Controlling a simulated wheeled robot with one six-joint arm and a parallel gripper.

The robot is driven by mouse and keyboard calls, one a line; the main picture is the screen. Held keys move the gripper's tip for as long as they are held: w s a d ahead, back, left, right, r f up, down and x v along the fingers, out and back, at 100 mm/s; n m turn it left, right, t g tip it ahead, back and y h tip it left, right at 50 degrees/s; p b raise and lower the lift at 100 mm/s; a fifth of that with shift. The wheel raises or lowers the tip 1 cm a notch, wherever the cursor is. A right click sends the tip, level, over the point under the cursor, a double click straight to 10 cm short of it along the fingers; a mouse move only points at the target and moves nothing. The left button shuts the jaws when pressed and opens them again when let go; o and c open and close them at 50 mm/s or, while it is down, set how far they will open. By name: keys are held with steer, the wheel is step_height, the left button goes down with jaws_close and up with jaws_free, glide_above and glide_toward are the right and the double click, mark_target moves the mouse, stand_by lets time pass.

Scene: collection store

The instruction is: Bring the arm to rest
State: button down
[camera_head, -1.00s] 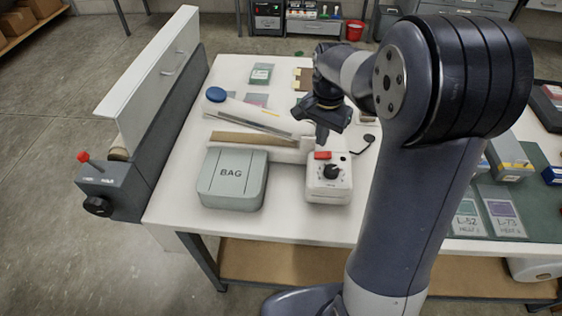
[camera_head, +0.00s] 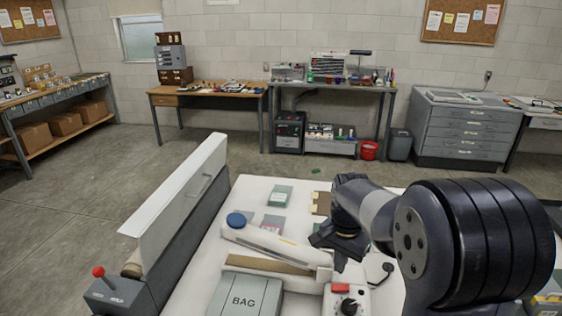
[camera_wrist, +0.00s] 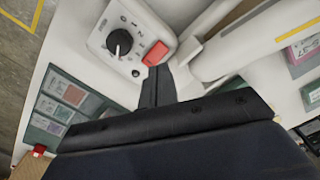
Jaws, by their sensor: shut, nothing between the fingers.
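My gripper (camera_head: 340,262) hangs over the white table, near the bag sealer's control box (camera_head: 345,302), with my dark arm folded to the right of it. In the wrist view my gripper (camera_wrist: 155,85) is shut and empty, its fingers close to the red switch (camera_wrist: 156,53). I cannot tell whether they touch it. The control box (camera_wrist: 125,40) also carries a black dial (camera_wrist: 119,42).
The sealer's arm (camera_head: 275,243) and a grey BAG box (camera_head: 245,297) are beside my gripper on the left. A tall white panel (camera_head: 180,195) stands at the table's left edge. Open floor (camera_head: 250,160) lies beyond, before benches and a drawer cabinet (camera_head: 465,130).

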mark_target(336, 287)
steer(key=shift+f+b, duration=2.4)
steer(key=shift+f, duration=0.7)
steer(key=shift+r, duration=0.2)
step_height(336, 287, up, 8)
steer(key=p, duration=0.6)
steer(key=shift+r+p, duration=0.2)
steer(key=shift+p, duration=0.2)
